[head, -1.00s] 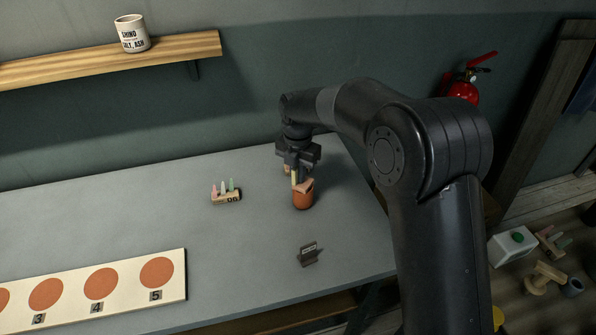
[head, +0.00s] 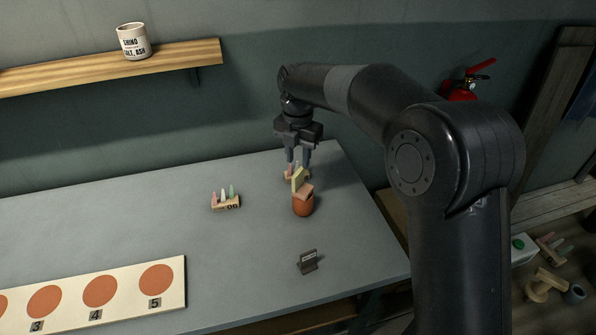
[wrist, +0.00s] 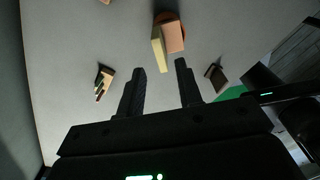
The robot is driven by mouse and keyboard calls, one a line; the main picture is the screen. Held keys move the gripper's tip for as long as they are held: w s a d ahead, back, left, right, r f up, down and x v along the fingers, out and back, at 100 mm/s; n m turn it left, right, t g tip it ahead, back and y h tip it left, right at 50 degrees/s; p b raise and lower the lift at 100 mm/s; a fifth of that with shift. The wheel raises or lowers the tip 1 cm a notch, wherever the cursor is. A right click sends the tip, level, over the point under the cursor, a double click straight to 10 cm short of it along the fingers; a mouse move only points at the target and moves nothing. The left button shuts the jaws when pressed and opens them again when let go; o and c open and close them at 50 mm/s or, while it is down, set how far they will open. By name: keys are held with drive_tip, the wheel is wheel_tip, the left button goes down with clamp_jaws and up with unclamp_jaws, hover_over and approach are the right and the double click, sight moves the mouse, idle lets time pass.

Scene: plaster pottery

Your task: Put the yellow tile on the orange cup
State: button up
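The orange cup (head: 303,207) stands on the grey table near its right end. A salmon-pink tile (head: 305,192) lies tilted over the cup's mouth. The yellow tile (head: 297,180) stands steeply tilted at the cup's top, against the pink tile; whether it touches the rim is unclear. In the wrist view the yellow tile (wrist: 158,48) is beside the pink tile (wrist: 174,37), with a bit of the cup's rim (wrist: 165,16) behind. My gripper (head: 298,161) is open and empty, just above and behind the yellow tile. Its spread fingers (wrist: 161,78) also show in the wrist view.
A cone holder (head: 227,206) stands left of the cup. A dark sign stand (head: 308,262) is in front. A board with orange circles (head: 125,300) lies front left. The table between is clear.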

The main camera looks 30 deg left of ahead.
sight(299, 172)
drive_tip(key=shift+r, duration=2)
drive_tip(key=s+d+r+m+t, duration=0.1)
drive_tip(key=d+r+m, duration=0.2)
drive_tip(key=d+m, duration=0.45)
drive_tip(key=s+d+r+m+t, duration=0.1)
drive_tip(key=d+r+m, duration=0.3)
drive_tip(key=d, duration=0.7)
drive_tip(key=s+d+r+m+t, duration=0.1)
drive_tip(key=s+d+r+m, duration=0.15)
drive_tip(key=d+m, duration=0.55)
drive_tip(key=s+d+f+m+t, duration=0.1)
drive_tip(key=s+d+f+m, duration=0.1)
drive_tip(key=s+d+m, duration=0.5)
drive_tip(key=s+d+f+m+t, duration=0.1)
drive_tip(key=s+d+f+m, duration=0.1)
drive_tip(key=s+d+m, duration=0.6)
drive_tip(key=d+m, duration=0.1)
drive_tip(key=d, duration=0.4)
drive_tip(key=shift+s+d+f+t, duration=0.15)
drive_tip(key=shift+s+d+t, duration=0.15)
drive_tip(key=shift+d, duration=0.05)
